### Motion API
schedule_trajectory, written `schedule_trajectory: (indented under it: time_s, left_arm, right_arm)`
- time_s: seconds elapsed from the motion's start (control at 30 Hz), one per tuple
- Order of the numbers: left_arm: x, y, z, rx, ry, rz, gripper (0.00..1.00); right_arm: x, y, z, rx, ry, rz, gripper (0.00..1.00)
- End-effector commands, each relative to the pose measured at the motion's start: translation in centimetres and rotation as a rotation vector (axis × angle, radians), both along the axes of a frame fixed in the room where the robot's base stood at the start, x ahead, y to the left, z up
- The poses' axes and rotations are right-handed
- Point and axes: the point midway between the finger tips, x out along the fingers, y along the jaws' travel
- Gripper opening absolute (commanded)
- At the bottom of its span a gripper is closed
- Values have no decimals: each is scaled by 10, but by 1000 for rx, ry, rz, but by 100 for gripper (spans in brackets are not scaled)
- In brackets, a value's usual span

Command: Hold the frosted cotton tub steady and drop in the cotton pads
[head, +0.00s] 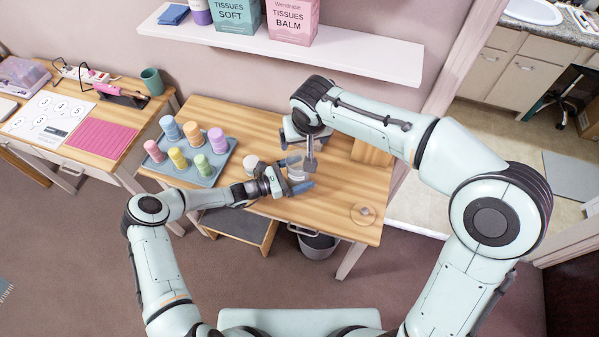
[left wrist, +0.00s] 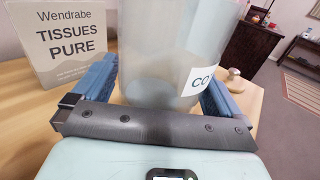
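The frosted tub (left wrist: 160,70) stands on the wooden table, upright, with a white label reading "CO" at its right side. In the head view the tub (head: 297,174) is mostly hidden by my grippers. My left gripper (head: 296,174) reaches in from the left, its blue fingers on either side of the tub, seemingly against its wall. My right gripper (head: 309,160) points down above the tub; its fingertips are too small and covered to read. I cannot make out cotton pads in it. A small white round thing (head: 251,161) sits left of the tub; I cannot tell what it is.
A grey-blue tray (head: 207,180) with several coloured bottles stands on the left. A round wooden lid (head: 363,214) lies at the front right. A tan tissue box (head: 371,152) stands behind, reading "TISSUES PURE" in the left wrist view (left wrist: 62,40). A shelf (head: 340,58) hangs above.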

Motion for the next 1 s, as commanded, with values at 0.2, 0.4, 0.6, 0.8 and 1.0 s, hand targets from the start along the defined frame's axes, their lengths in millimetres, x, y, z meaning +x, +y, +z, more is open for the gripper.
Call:
schedule_trajectory:
  time_s: [0.2,0.4,0.6,0.8,1.0]
  left_arm:
    - [-2,8,0,1,0,2,100]
    - [-16,43,0,3,0,5,100]
    - [-32,81,0,2,1,3,100]
    - [-42,105,0,1,-1,1,100]
    - [-46,112,0,0,0,0,100]
  right_arm:
    - [0,0,0,0,0,0,87]
    - [0,0,0,0,0,0,87]
    - [0,0,0,0,0,0,87]
    - [0,0,0,0,0,0,87]
    - [0,0,0,0,0,0,87]
